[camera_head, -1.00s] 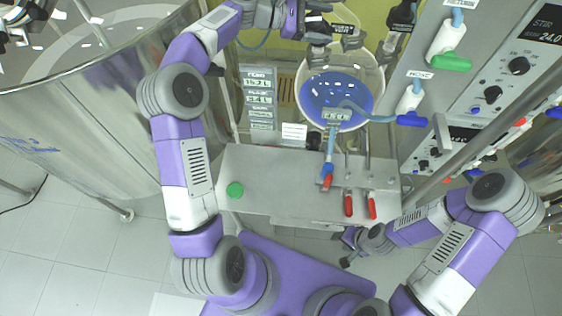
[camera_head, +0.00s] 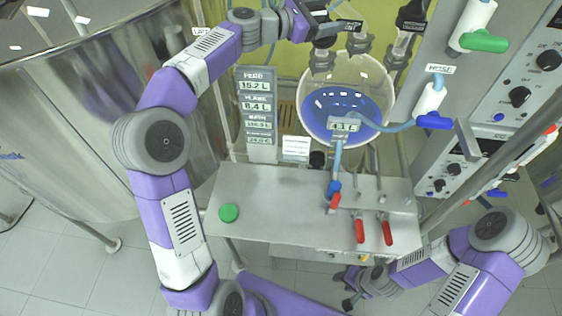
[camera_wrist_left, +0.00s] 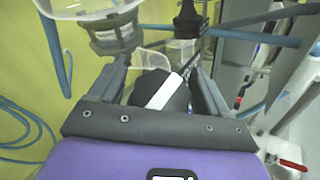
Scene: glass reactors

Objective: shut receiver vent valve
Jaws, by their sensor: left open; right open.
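The receiver is a round glass vessel (camera_head: 372,82) with blue liquid, in the upper middle of the head view. A black valve part with a pale label (camera_head: 348,26) is above it; the label is too small to read surely. My left gripper (camera_head: 322,32) is at the top, beside this part. In the left wrist view, my left gripper (camera_wrist_left: 163,66) is open, with a black handle bearing a white stripe (camera_wrist_left: 165,91) between its fingers. I cannot tell whether they touch it. My right gripper (camera_head: 352,288) is low, below the bench and away from the valve.
A steel bench (camera_head: 285,205) with a green button (camera_head: 229,213) and red-handled valves (camera_head: 360,230) stands in front. A large steel vessel (camera_head: 90,130) fills the left.

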